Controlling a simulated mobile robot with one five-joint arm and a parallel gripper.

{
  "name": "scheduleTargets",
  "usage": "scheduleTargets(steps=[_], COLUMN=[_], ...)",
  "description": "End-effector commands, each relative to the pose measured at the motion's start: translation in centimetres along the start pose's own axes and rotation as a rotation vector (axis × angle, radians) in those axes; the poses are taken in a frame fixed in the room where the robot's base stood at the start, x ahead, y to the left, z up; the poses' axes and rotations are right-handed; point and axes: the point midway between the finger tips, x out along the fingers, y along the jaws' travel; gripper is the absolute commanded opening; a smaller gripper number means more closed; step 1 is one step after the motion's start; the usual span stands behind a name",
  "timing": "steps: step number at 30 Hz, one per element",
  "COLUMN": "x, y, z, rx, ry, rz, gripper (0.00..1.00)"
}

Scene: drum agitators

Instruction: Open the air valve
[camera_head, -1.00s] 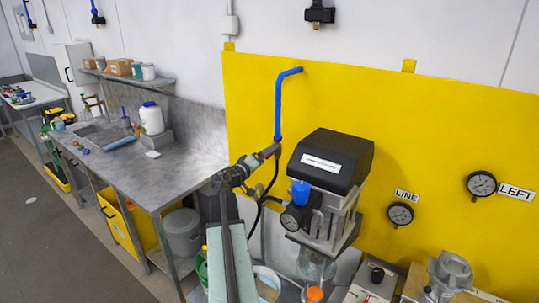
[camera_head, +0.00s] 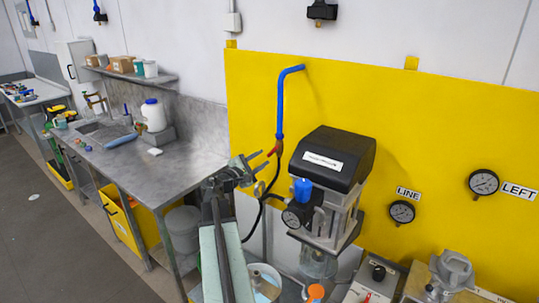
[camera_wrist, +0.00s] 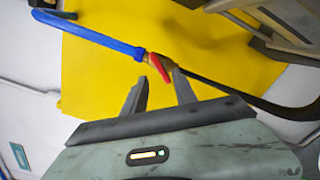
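The air valve has a red handle (camera_head: 275,148) and sits at the lower end of a blue pipe (camera_head: 281,105) in front of the yellow panel. In the wrist view the red handle (camera_wrist: 160,68) shows just beyond my fingertips, at the end of the blue pipe (camera_wrist: 100,39). My gripper (camera_head: 262,160) is just left of and below the valve in the head view. Its two fingers stand apart with nothing held between them in the wrist view (camera_wrist: 161,88). Whether a fingertip touches the handle cannot be told.
A black-topped agitator drive (camera_head: 333,155) with a blue-capped regulator (camera_head: 302,190) stands right of the valve. A black hose (camera_wrist: 225,88) runs from the valve. Gauges (camera_head: 401,212) hang on the yellow panel (camera_head: 430,120). A steel bench (camera_head: 150,175) is at left.

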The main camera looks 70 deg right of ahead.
Motion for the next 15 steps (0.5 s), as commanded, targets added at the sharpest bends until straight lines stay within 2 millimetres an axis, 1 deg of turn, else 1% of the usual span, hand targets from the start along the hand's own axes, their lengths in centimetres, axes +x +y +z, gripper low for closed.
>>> scheduleTargets(steps=[1, 3, 6, 8, 11, 15], x=[-0.2, -0.4, -0.6, -1.1, -0.9, 0.3], y=[-0.1, -0.1, -0.1, -0.1, 0.0, 0.0], z=[0.0, 0.0, 0.0, -0.3, -0.3, -0.3], rx=[-0.104, -0.223, -0.310, -0.313, -0.311, -0.309], ry=[0.000, 0.001, 0.001, 0.006, 0.006, 0.004], rz=[0.000, 0.001, 0.002, 0.007, 0.006, 0.005], gripper=[0.34, 0.34, 0.34, 0.34, 0.34, 0.34])
